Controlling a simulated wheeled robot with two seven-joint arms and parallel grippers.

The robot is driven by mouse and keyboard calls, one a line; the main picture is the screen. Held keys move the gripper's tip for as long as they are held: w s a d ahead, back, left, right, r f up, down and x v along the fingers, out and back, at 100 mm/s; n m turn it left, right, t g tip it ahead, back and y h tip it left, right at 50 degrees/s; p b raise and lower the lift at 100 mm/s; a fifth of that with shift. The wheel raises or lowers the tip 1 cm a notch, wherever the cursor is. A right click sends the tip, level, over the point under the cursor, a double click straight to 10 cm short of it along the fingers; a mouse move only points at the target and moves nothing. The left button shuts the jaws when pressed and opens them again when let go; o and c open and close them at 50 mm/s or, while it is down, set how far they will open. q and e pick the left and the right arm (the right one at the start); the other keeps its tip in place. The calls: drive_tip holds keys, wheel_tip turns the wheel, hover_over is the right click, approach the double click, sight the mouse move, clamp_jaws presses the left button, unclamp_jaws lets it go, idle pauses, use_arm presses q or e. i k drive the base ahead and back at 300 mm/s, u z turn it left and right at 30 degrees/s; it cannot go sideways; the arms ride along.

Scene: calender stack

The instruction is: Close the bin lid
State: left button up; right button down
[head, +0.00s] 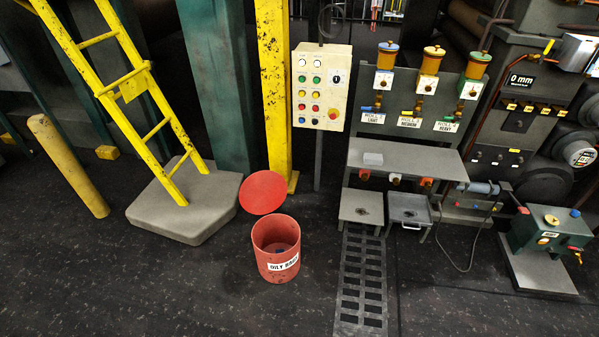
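A red cylindrical bin (277,262) with a white label, which seems to read "OILY RAGS", stands upright on the dark floor near the middle of the head view. Its top is open and I see into its shaded inside, where something small and dark shows at the bottom. A round red lid (263,192) is raised behind the bin's rear rim, tilted back and showing its flat face. Whether a hinge joins lid and bin is too small to tell. Neither of my grippers is in the view.
A yellow ladder (155,95) on a grey base (185,212) stands left of the bin. A yellow column (273,90) and a button panel (321,86) are behind it. A floor grate (361,285) and a grey bench (405,158) are to the right. The floor before the bin is clear.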

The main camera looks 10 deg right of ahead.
sight(262, 192)
drive_tip(key=z, duration=0.95)
drive_tip(key=i, duration=2.75)
drive_tip(key=u, duration=1.1)
drive_tip(key=i, duration=0.4)
drive_tip(key=u, duration=2.4)
